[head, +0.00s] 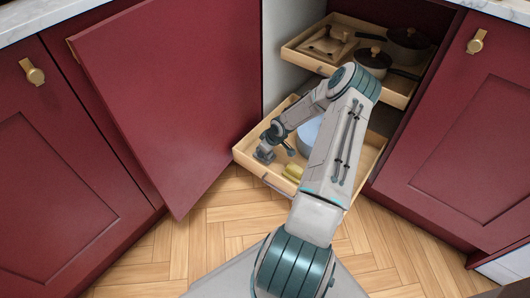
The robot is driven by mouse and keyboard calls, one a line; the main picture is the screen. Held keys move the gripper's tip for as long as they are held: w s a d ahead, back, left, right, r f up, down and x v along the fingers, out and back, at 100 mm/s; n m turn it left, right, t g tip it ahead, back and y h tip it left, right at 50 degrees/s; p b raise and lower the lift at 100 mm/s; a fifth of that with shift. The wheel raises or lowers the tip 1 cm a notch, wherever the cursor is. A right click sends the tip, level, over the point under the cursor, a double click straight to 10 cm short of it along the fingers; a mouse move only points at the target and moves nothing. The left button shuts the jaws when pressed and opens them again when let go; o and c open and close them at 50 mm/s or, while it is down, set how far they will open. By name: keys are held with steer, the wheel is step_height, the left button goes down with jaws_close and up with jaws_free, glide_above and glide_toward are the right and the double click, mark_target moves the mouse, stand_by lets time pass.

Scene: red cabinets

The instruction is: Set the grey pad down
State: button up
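My gripper (265,154) is low over the left part of the lower pull-out drawer (249,141), near its left corner. A small grey shape shows at my fingertips. I cannot tell whether it is the grey pad or part of the fingers, and I cannot see whether the fingers are open or shut. No other grey pad can be made out. My arm hides much of the lower drawer.
A pale blue round container (308,136) and a yellow item (292,172) are in the lower drawer. The upper drawer (300,57) holds dark pots (373,61) and a wooden item (326,46). An open red door (165,95) stands at left.

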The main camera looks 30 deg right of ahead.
steer(key=shift+f, duration=0.15)
steer(key=o, duration=1)
steer(key=shift+r, duration=0.2)
